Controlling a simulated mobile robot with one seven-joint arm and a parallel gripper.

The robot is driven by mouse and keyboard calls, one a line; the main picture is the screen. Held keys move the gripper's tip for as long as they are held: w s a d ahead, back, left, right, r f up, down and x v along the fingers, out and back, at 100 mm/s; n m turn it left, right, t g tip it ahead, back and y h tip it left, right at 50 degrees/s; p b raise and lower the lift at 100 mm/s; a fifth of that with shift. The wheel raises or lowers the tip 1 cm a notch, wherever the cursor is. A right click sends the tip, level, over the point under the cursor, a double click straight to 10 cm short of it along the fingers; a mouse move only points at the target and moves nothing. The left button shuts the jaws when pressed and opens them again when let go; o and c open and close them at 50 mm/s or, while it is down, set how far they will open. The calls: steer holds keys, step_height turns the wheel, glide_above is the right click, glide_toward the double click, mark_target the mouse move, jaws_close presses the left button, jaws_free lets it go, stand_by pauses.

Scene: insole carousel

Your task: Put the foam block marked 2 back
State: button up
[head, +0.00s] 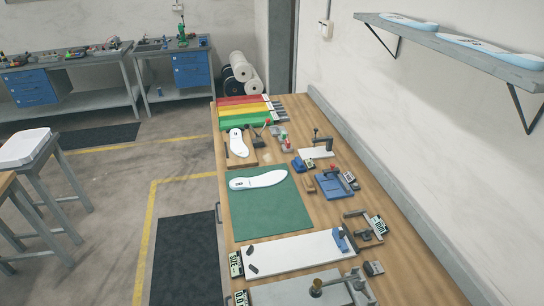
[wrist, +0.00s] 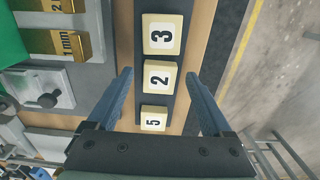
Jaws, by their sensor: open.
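The foam block marked 2 (wrist: 159,78) is a cream block with a white face, in the middle of a dark strip (wrist: 178,100) in the wrist view. The block marked 3 (wrist: 161,33) is above it in the picture and the block marked 5 (wrist: 153,119) below it. My gripper (wrist: 159,75) is open. Its two blue fingers reach either side of the row, with the tips about level with block 2 and a gap on each side. Nothing is held. How high the fingers are above the blocks is hard to tell. I cannot make out the gripper or these blocks in the head view.
Brass blocks, one marked 1 mm (wrist: 70,45), stand left of the row in the wrist view, near a grey plate with a knob (wrist: 55,84). The bench edge and floor lie right. In the head view a green mat (head: 265,215) carries a white insole (head: 258,180).

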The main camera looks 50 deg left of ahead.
step_height(320, 180, up, 10)
steer(key=shift+r, duration=0.25)
